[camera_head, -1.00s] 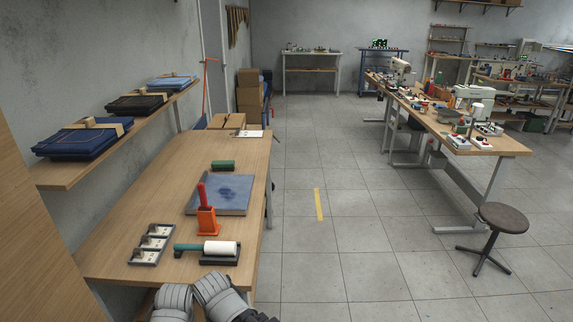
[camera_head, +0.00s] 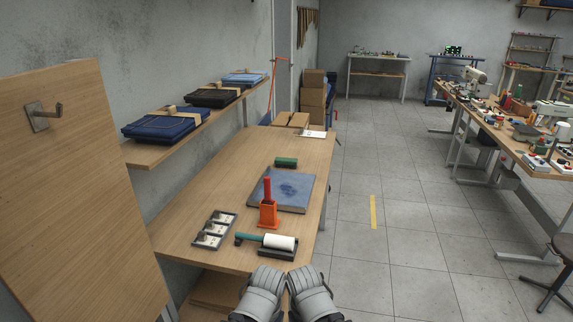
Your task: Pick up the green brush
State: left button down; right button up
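A small dark green block (camera_head: 286,162), which looks like the green brush, lies near the back of the wooden workbench (camera_head: 205,183). It sits just beyond a blue-grey flat board (camera_head: 294,192). Its bristles cannot be made out. Grey parts of my two arms show side by side at the bottom middle, in front of the bench's near edge. I see no gripper fingers, and nothing touches the green block.
An orange holder with a red handle (camera_head: 268,214), a white roller with a green handle (camera_head: 279,242) and a grey three-slot tray (camera_head: 214,229) stand nearer. A wooden panel with a hook (camera_head: 78,200) is at left. Open floor (camera_head: 400,220) lies right.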

aim_at(285, 162)
jog(key=z, duration=0.55)
jog(key=i+z, duration=0.2)
jog(key=z, duration=0.25)
jog(key=i+l, duration=0.1)
jog(key=i, duration=4.5)
jog(key=u, duration=3.55)
